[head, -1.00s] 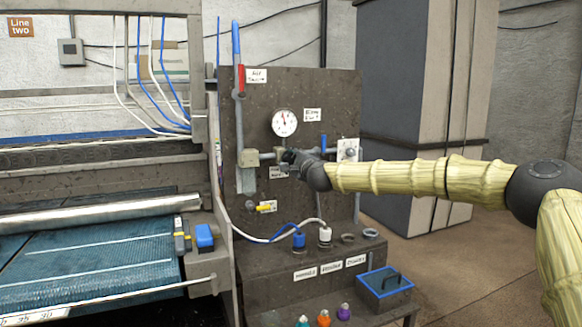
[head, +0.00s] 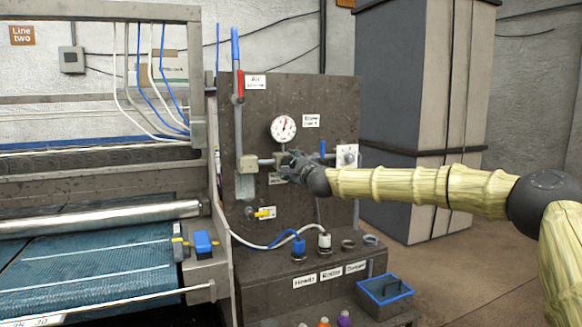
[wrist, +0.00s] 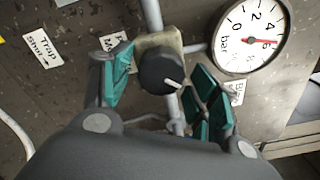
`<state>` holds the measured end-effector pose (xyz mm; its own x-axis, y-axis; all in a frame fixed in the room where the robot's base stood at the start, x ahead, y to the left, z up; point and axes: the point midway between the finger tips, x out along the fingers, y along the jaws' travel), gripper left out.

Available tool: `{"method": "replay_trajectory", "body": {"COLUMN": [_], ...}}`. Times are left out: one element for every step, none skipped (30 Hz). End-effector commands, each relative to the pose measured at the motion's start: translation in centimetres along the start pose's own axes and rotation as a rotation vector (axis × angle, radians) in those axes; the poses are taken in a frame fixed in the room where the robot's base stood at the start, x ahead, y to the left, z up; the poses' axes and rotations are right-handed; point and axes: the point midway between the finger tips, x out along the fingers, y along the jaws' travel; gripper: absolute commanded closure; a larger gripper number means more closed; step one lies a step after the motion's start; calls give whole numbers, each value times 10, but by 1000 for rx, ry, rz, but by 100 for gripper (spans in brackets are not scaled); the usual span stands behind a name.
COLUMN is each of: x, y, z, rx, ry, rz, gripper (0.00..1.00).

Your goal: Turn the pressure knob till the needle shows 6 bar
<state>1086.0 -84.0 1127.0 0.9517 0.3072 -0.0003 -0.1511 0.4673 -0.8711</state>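The black pressure knob (wrist: 160,70) with a white pointer line sits on a pale regulator block (wrist: 178,41). In the wrist view my gripper (wrist: 161,86) is open, its teal-padded fingers on either side of the knob, with visible gaps to it. In the head view my gripper (head: 289,165) is at the regulator and hides the knob. The round white gauge (head: 284,129) is above it, its needle pointing up and slightly right.
A blue-handled valve (head: 322,148) and a white plate (head: 347,156) are right of my gripper. A yellow-handled tap (head: 265,213) is below. Hoses and sockets sit on the lower ledge, with a blue-rimmed box (head: 386,290) at right.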

Motion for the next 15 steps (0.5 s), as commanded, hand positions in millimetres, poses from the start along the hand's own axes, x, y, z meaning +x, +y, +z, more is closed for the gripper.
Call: {"method": "replay_trajectory", "body": {"x": [0,0,0,0,0,0,0,0,-1,-3,-4,-8,-10,-14,-19], "y": [0,0,1,1,1,1,1,1,0,0,0,0,0,0,0], "z": [1,1,2,2,2,2,2,2,2,2,1,1,2,1,1], "rx": [0,0,0,0,0,0,0,0,0,0,0,0,0,0,0], "ry": [-1,-1,-2,-2,-2,-2,-2,-2,-2,-2,-2,-2,-2,-2,-2], "rz": [1,1,1,1,1,1,1,1,1,0,0,1,1,1,2], "gripper": [38,38,38,38,38,38,38,38,38,38,38,38,38,38,38]}}
